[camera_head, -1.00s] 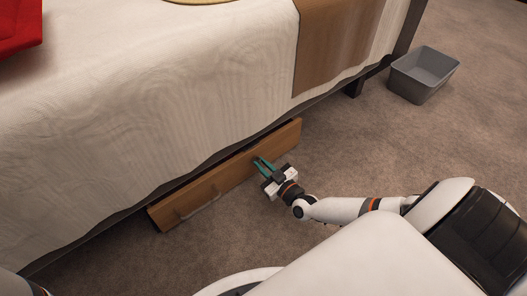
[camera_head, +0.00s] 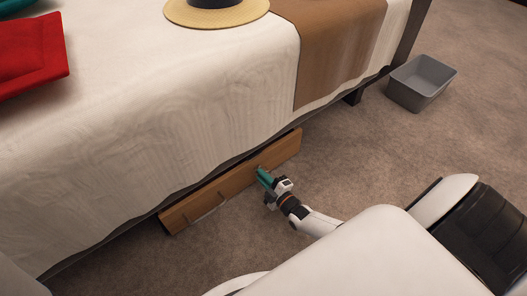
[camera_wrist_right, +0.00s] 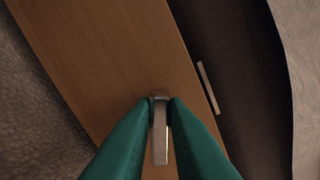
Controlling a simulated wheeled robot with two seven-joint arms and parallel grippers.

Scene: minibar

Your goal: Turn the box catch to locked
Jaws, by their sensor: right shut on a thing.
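A long wooden box front (camera_head: 235,182) stands under the bed's edge; in the right wrist view its bare wood panel (camera_wrist_right: 110,50) runs diagonally. The box catch (camera_wrist_right: 160,132), a small metal tab, sits on this panel, pinched between the green fingertips of my right gripper (camera_wrist_right: 160,110). In the head view my right gripper (camera_head: 261,173) reaches the right part of the box front, where its fingers hide the catch. A narrow metal strip (camera_wrist_right: 208,87) lies by the panel's edge, apart from the catch. My left gripper is out of view.
The bed's white cover (camera_head: 170,110) hangs just above the box. A pale handle (camera_head: 208,212) is on the box front's left part. A grey bin (camera_head: 421,82) stands on the carpet at the upper right. The carpet before the box is otherwise clear.

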